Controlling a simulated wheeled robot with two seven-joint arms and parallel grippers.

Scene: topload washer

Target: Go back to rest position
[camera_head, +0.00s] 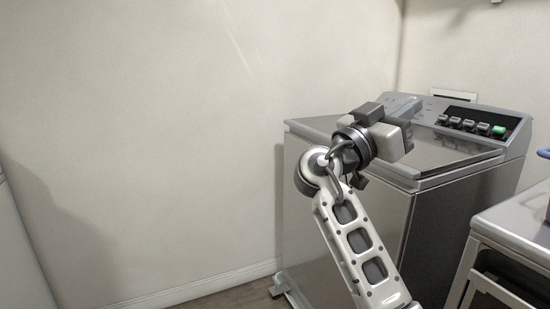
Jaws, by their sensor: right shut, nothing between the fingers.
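The grey topload washer (340,235) stands against the wall, right of the middle, with its lid (437,153) down. Its raised back panel (470,117) carries a row of dark buttons and one lit green button (498,131). My right gripper (400,138) is shut and empty. In the picture it overlaps the washer's top; whether it touches the washer cannot be told. My right arm comes up from the bottom edge and hides part of the washer's front and top. My left gripper is not in view.
A grey metal table or cart (520,222) stands at the right edge, close to the washer, with a partly cut-off blue item (544,153) near it. A pale wall (140,130) fills the left. A strip of floor (235,297) shows at the bottom.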

